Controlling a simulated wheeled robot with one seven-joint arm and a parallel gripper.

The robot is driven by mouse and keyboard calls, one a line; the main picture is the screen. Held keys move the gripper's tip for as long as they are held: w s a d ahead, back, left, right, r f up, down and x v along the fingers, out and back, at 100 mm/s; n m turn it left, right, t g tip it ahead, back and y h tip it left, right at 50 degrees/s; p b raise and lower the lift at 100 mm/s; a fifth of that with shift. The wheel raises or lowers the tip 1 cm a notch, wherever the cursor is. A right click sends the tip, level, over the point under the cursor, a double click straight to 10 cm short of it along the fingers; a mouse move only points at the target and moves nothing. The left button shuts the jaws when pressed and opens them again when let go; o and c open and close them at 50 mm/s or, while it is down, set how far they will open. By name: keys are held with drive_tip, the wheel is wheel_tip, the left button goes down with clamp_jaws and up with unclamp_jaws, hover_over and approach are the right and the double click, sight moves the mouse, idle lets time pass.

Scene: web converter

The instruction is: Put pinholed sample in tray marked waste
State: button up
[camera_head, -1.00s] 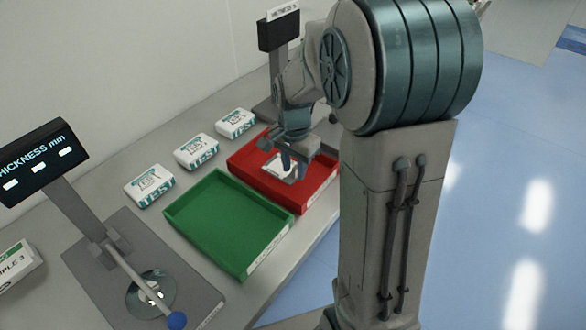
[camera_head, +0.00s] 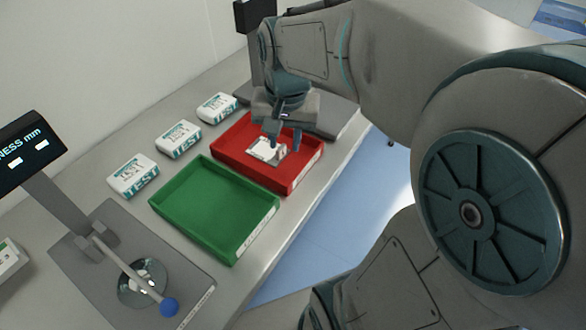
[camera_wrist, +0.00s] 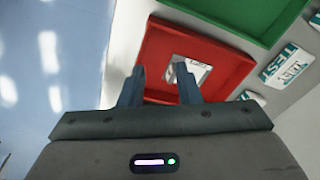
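A small white sample (camera_head: 266,151) with a dark mark lies in the red tray (camera_head: 306,166). It also shows on the tray floor in the wrist view (camera_wrist: 196,76), partly behind one finger. The label on the red tray's front is too small to read. My gripper (camera_head: 274,137) is over the red tray, just above the sample. In the wrist view, my gripper's two fingers (camera_wrist: 160,78) are spread apart with nothing between them.
An empty green tray (camera_head: 205,201) stands beside the red one. Several white TEST packs (camera_head: 179,139) line the back. A thickness gauge (camera_head: 140,283) with a display (camera_head: 28,150) is at left. Another device (camera_head: 335,120) stands behind the red tray. The bench edge is at right.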

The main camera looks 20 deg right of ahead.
drive_tip(key=s+a+f+n+t, duration=0.1)
drive_tip(key=s+f+n, duration=0.2)
drive_tip(key=s+n, duration=0.2)
drive_tip(key=s, duration=0.3)
drive_tip(key=shift+s+n+t, duration=0.25)
drive_tip(key=shift+n+t, duration=0.05)
drive_tip(key=shift+n, duration=0.1)
